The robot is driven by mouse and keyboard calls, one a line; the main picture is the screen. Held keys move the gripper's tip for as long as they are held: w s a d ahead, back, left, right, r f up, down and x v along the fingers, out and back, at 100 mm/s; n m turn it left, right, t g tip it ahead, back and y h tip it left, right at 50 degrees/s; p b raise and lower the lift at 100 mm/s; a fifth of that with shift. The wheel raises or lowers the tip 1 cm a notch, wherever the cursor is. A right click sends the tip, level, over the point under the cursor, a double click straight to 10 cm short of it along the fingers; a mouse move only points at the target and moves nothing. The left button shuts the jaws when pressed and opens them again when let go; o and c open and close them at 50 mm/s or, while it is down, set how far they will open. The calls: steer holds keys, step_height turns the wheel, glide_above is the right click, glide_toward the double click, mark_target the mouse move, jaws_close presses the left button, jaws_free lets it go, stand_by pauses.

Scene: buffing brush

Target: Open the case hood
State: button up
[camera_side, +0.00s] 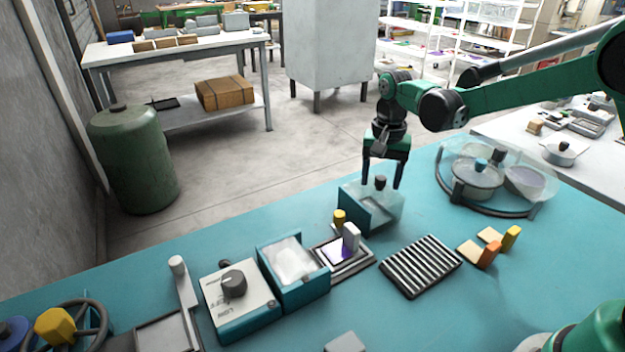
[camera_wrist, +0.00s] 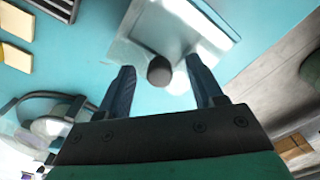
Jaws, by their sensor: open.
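The case (camera_side: 357,210) is a small teal box near the far edge of the table, with a clear hood (camera_side: 388,209) over it. A dark round knob (camera_side: 380,181) stands up on the hood. In the wrist view the hood (camera_wrist: 207,38) looks pale and see-through, and its knob (camera_wrist: 159,71) lies between my fingertips. My gripper (camera_side: 382,186) is open, pointing down, with one finger on each side of the knob. It also shows in the wrist view (camera_wrist: 160,66), with gaps visible between the fingers and the knob. The hood appears to be down on the case.
A yellow-topped piece and a pale block on a small plate (camera_side: 345,262) stand just in front. A ribbed black rack (camera_side: 421,266) lies to the right front. A clear cover over a pot (camera_side: 478,178) stands at right. An open teal bin (camera_side: 293,272) is at left.

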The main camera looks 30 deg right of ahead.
steer(key=shift+c, duration=0.3)
jaws_close()
stand_by(1.1)
steer(key=shift+d, duration=0.1)
